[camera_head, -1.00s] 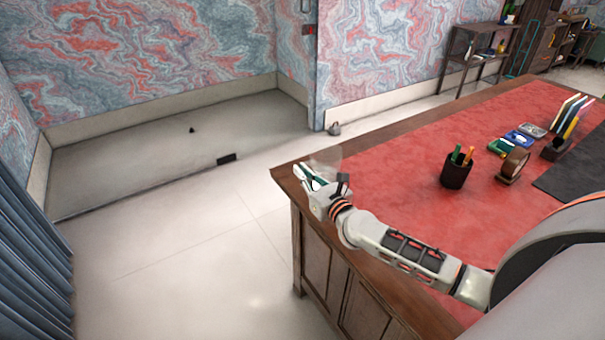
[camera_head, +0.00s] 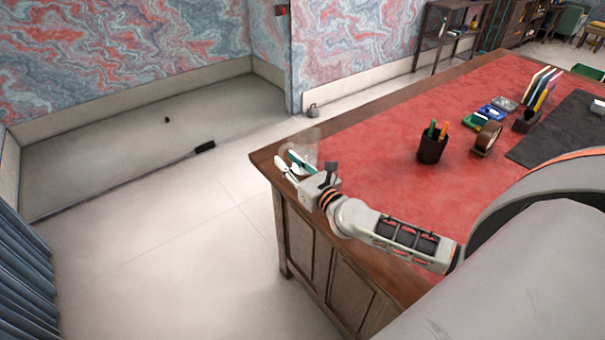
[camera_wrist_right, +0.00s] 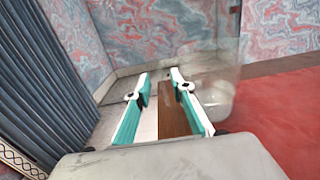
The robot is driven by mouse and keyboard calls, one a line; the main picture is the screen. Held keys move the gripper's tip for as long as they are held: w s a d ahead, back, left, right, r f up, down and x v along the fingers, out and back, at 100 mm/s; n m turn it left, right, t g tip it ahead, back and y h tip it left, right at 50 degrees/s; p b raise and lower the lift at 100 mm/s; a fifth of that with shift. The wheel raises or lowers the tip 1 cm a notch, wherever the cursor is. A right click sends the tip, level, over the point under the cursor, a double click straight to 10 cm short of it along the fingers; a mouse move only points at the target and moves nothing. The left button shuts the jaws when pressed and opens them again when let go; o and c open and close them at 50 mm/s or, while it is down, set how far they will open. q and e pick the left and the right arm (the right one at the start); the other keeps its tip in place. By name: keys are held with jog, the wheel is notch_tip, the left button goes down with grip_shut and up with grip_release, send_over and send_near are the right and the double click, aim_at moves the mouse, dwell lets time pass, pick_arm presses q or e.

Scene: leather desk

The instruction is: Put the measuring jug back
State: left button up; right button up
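The measuring jug is clear and see-through, and faint in both views. In the head view the jug (camera_head: 307,139) is at the far left corner of the desk, just behind my right gripper (camera_head: 287,166). In the right wrist view the jug (camera_wrist_right: 226,70) is right of centre, just beyond and beside the right finger. My right gripper (camera_wrist_right: 160,86) has two white and teal fingers spread apart, with wood and floor showing between them. I see nothing held between them. I cannot tell whether a finger touches the jug. My left gripper is out of view.
The desk has a red leather top (camera_head: 375,150) with a wooden edge. A black pen cup (camera_head: 432,149), a tape dispenser (camera_head: 487,138) and a file holder (camera_head: 528,119) stand farther right. The red surface right of the jug is clear. Open floor lies left.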

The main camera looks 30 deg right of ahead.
jog(key=s, duration=0.8)
jog(key=shift+s+d, duration=0.1)
jog(key=shift+d, duration=0.15)
